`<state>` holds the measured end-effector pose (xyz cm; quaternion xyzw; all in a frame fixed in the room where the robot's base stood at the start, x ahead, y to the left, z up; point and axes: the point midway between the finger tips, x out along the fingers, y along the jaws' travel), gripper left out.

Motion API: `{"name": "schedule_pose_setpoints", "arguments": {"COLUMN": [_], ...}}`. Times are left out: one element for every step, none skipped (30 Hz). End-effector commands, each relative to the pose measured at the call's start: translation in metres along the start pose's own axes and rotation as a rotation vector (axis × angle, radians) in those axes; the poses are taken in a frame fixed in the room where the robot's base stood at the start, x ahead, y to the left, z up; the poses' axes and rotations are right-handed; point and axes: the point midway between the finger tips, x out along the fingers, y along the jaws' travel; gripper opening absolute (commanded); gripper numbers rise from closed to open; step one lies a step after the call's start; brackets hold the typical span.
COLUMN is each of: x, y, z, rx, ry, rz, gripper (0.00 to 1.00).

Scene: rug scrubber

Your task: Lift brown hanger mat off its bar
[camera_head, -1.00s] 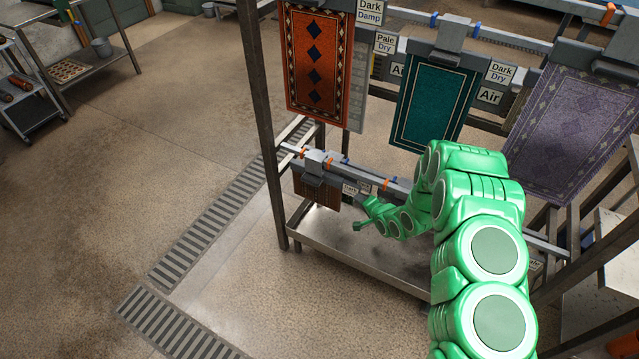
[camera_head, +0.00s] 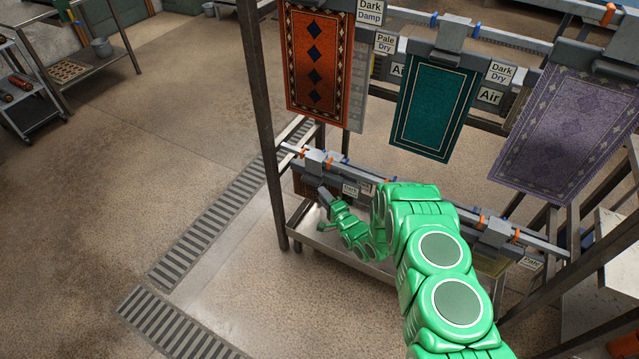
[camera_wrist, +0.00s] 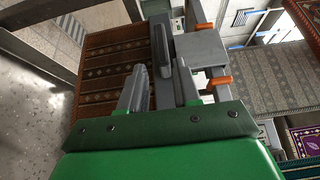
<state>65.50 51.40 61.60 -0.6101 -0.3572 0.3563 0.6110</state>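The brown patterned mat (camera_wrist: 105,65) hangs at the left end of the lower bar (camera_head: 400,194). In the head view only a small part of the mat (camera_head: 303,187) shows beside my gripper (camera_head: 325,196). In the wrist view its grey hanger (camera_wrist: 160,52) runs along the mat's top edge, next to a grey hook block (camera_wrist: 203,50) between two orange clips. My gripper (camera_wrist: 160,72) has its two grey fingers apart, with the hanger strip appearing between them. Whether the fingers touch it cannot be told.
A metal drip tray (camera_head: 335,246) lies under the lower bar. A rack post (camera_head: 262,130) stands just left of the mat. An orange rug (camera_head: 315,60), a teal rug (camera_head: 435,108) and a lilac rug (camera_head: 570,130) hang above. The floor at left is open.

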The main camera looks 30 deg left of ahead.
Motion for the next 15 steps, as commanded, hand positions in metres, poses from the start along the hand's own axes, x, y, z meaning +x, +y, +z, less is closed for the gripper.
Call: {"name": "schedule_pose_setpoints", "arguments": {"x": [0.005,0.007,0.01,0.012,0.014,0.016,0.017,0.019,0.022,0.025,0.029,0.033,0.036,0.039,0.042], "y": [0.0,0.0,0.0,0.0,0.0,0.0,0.0,-0.001,-0.001,-0.002,-0.002,-0.003,-0.003,-0.003,-0.002], "z": [0.001,0.001,0.001,0.001,0.001,0.001,0.001,0.001,0.001,0.002,0.002,0.002,0.002,0.002,0.003], "rx": [0.0,0.0,0.0,0.0,-0.001,-0.001,-0.001,-0.001,-0.001,-0.001,-0.001,-0.002,-0.002,-0.002,-0.001], "ry": [-0.001,-0.001,-0.001,-0.001,-0.001,-0.001,-0.001,-0.001,-0.002,-0.002,-0.003,-0.003,-0.002,-0.002,-0.001], "rz": [0.0,0.001,0.001,0.001,0.001,0.0,0.0,0.0,-0.001,-0.002,-0.002,-0.002,-0.001,0.0,0.002], "gripper": [0.32,0.32,0.32,0.32,0.32,0.32,0.32,0.32,0.32,0.32,0.32,0.32,0.32,0.32,0.32]}}
